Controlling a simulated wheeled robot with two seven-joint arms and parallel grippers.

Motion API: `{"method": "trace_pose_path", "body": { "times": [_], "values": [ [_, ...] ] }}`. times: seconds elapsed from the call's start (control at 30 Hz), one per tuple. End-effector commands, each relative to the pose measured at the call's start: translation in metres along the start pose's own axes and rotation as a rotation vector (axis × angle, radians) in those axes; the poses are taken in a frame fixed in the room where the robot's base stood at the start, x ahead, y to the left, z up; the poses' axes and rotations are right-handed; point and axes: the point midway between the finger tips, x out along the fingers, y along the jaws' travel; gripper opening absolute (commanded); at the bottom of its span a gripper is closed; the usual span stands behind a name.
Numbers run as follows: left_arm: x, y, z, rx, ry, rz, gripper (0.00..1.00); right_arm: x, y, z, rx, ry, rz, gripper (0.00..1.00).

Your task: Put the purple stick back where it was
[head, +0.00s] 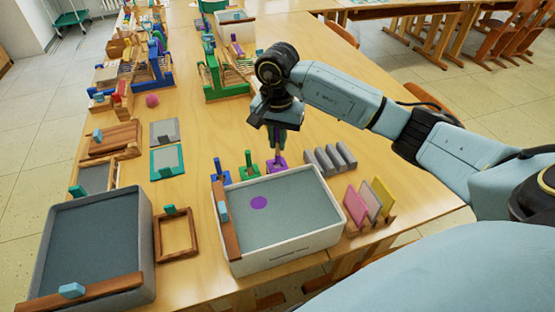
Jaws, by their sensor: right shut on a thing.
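The purple holder block (281,169) stands just behind the white tray, at the right end of a row with a green holder (248,172) and a blue holder (220,178). My right gripper (277,150) points down right above the purple holder and is shut on the purple stick. The stick is mostly hidden by the fingers. Its lower end is at or in the purple holder; I cannot tell how deep. My left gripper is not in view.
A grey bin (146,240) and a small wooden frame (192,239) stand left of the white tray. Grey ridged blocks (330,160) and a rack of coloured cards (357,206) stand to its right. Weaving looms (223,82) stand farther back. The table middle is clear.

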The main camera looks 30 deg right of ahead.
Motion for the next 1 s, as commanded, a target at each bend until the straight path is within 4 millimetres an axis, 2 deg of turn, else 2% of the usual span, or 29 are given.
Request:
{"method": "trace_pose_path", "body": {
  "times": [0.03,0.27,0.5,0.63,0.9,1.0],
  "values": [
    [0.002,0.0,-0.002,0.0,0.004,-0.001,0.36,0.009,0.0,0.001,0.001,-0.003,0.0,0.0],
    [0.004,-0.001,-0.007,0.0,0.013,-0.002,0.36,0.028,0.0,0.001,-0.002,-0.002,0.0,0.0],
    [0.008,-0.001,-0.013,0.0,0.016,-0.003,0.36,0.058,0.0,0.001,-0.002,-0.001,-0.002,0.0],
    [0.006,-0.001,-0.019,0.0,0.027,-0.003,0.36,0.057,-0.001,0.0,-0.002,0.001,-0.003,0.0],
    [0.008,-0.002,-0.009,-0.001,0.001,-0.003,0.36,0.059,0.0,0.0,-0.002,0.001,-0.002,0.0],
    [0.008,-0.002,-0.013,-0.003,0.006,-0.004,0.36,0.06,0.0,0.0,-0.003,0.001,-0.002,0.0]
  ]
}}
